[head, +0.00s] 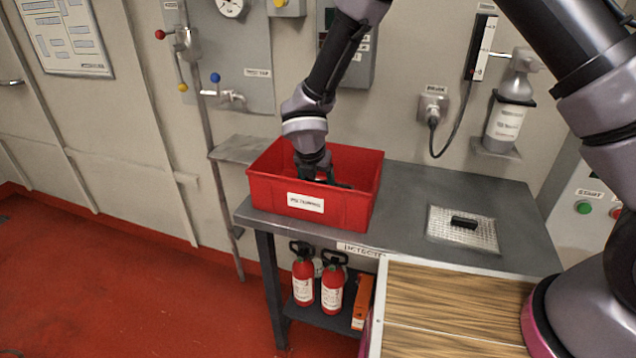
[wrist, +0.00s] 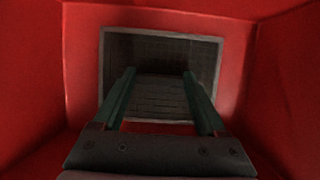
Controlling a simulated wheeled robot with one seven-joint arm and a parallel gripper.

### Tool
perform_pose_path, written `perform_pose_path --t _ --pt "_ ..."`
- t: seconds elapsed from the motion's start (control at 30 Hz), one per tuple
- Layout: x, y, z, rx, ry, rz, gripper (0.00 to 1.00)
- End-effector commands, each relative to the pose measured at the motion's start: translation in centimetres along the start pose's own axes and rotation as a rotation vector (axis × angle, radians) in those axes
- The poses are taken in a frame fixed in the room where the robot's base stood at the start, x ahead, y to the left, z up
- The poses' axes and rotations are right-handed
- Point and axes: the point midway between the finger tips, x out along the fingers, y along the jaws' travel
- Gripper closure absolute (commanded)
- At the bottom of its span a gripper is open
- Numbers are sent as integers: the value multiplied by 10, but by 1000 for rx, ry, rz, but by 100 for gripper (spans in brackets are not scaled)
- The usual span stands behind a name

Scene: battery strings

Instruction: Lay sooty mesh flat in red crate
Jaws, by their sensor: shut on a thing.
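The red crate (head: 335,212) stands on the left part of the grey bench, with a white label on its front. My gripper (head: 318,176) reaches down into it, and the front wall hides most of the crate floor. In the wrist view, a dark sooty mesh (wrist: 206,56) with a grey rim lies within the red walls (wrist: 282,75), beyond and below my fingers. My gripper (wrist: 160,76) is shut on a dark grip block of the mesh, between the two green fingers. The mesh looks about level; I cannot tell whether it touches the floor.
A paler mesh panel (head: 450,238) with a black grip lies on the bench (head: 400,205) to the right. A wall bottle (head: 507,118) and a plugged cable (head: 433,115) are behind. Fire extinguishers (head: 303,282) stand on the shelf below. Bench between crate and paler panel is clear.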

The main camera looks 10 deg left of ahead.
Motion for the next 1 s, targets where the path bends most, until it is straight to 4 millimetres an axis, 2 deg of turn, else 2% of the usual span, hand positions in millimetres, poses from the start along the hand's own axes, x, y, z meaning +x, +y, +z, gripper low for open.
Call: perform_pose_path --t 0.07,0.1,0.13,0.17,0.4,0.53,1.0 --pt "2 0 -1 0 0 0 100" --pt "2 0 -1 0 0 0 14" --pt "2 0 -1 0 0 0 3" --pt "2 0 -1 0 0 0 0" --pt "1 0 0 0 0 0 0" --pt "-10 1 0 1 0 2 0" --pt "-102 0 1 2 -2 2 0"
